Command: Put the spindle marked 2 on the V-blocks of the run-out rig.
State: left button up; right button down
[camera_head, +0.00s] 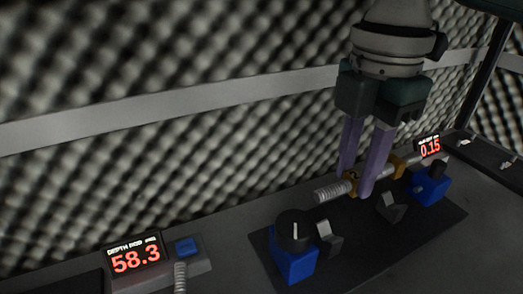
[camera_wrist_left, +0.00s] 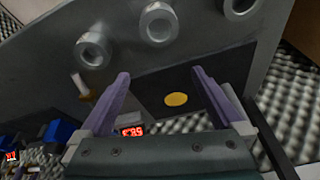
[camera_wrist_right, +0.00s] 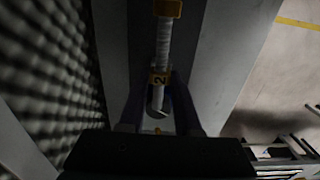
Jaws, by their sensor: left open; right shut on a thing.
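The spindle marked 2 (camera_head: 330,192) is a pale grey shaft with ridged sections and orange-yellow collars. The rig has two grey V-blocks, a near-left one (camera_head: 329,238) and a right one (camera_head: 391,208). The spindle appears apart from both and behind them in the picture. My left gripper (camera_wrist_left: 160,73) is open and empty; it is outside the head view.
Blue blocks stand at the rig's left (camera_head: 291,264) and right (camera_head: 433,187) ends, the left one with a dark dial. A 0.15 display (camera_head: 429,147) stands behind the right one. A 58.3 display (camera_head: 135,259) stands left. A foam wall (camera_head: 180,175) rises behind.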

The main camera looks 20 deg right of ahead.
pick_arm(q)
jog(key=shift+s+d+f, duration=0.3)
jog(key=shift+d+f, duration=0.1)
jog(key=shift+d, duration=0.1)
pick_arm(e)
jog(key=f, duration=0.4)
jog(key=shift+s+d+f, duration=0.1)
jog(key=shift+s+d, duration=0.15)
pick_arm(q)
jog(key=shift+f+b, duration=0.3)
jog(key=shift+b, duration=0.25)
pick_arm(e)
notch_tip(320, 180, down, 3)
jog(key=shift+f, duration=0.35)
jog(key=shift+f, duration=0.15)
pick_arm(q)
jog(key=shift+a, duration=0.15)
pick_arm(e)
jog(key=c, duration=0.6)
grip_release()
pick_arm(q)
notch_tip(320, 180, up, 2)
jog(key=shift+p, duration=1)
pick_arm(e)
notch_tip(320, 180, up, 12)
jog(key=shift+r, duration=0.2)
